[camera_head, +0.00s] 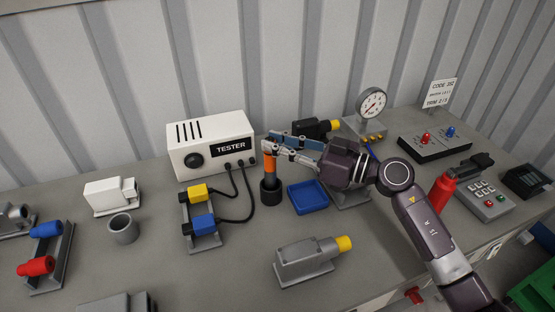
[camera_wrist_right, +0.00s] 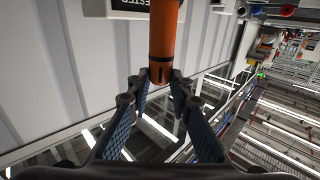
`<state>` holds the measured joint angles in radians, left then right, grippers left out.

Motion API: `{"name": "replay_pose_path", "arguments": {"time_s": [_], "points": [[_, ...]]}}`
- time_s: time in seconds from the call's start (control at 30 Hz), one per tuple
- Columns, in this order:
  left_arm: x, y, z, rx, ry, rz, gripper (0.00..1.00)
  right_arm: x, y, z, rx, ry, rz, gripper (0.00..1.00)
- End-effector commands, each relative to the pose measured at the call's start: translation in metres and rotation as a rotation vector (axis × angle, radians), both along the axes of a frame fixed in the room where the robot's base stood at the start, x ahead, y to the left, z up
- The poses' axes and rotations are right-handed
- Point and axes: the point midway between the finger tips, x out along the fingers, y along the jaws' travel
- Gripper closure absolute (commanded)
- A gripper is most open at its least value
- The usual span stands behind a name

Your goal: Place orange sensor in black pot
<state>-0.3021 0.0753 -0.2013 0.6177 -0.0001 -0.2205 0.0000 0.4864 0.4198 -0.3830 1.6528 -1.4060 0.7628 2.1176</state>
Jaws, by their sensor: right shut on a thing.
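The orange sensor (camera_head: 270,169) is an upright orange cylinder with a dark end, left of centre in the head view. My right gripper (camera_head: 266,148) is shut on its upper part, reaching in from the right. The black pot (camera_head: 270,191) is directly below the sensor on the table. The sensor's lower end meets the pot's rim in the picture; I cannot tell how far inside it is. My left gripper is not in view.
The white tester box (camera_head: 212,145) stands close behind and left. A blue tray (camera_head: 309,197) lies right of the pot. A holder with yellow and blue plugs (camera_head: 201,220) and black cables is at left. A grey block with a yellow knob (camera_head: 308,262) is in front.

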Motion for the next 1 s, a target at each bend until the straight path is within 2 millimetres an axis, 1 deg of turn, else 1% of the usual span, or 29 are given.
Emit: {"name": "replay_pose_path", "arguments": {"time_s": [0.2, 0.3, 0.7, 0.73, 0.87, 1.0], "points": [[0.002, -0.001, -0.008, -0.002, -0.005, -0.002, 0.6, 0.0, 0.0, -0.032, 0.003, 0.004, -0.001, 1.0], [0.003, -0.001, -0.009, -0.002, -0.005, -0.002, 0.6, 0.0, 0.0, -0.041, 0.002, 0.002, -0.001, 1.0], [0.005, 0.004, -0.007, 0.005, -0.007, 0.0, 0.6, 0.0, 0.0, -0.045, 0.001, 0.002, -0.001, 1.0], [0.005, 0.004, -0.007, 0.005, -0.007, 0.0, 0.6, 0.0, 0.0, -0.046, 0.0, 0.001, 0.0, 0.79], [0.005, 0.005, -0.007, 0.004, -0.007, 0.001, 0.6, 0.0, 0.0, -0.046, 0.0, 0.001, 0.0, 0.64], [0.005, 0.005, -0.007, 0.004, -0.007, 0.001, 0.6, 0.0, 0.0, -0.046, 0.0, 0.001, 0.0, 0.63]]}}
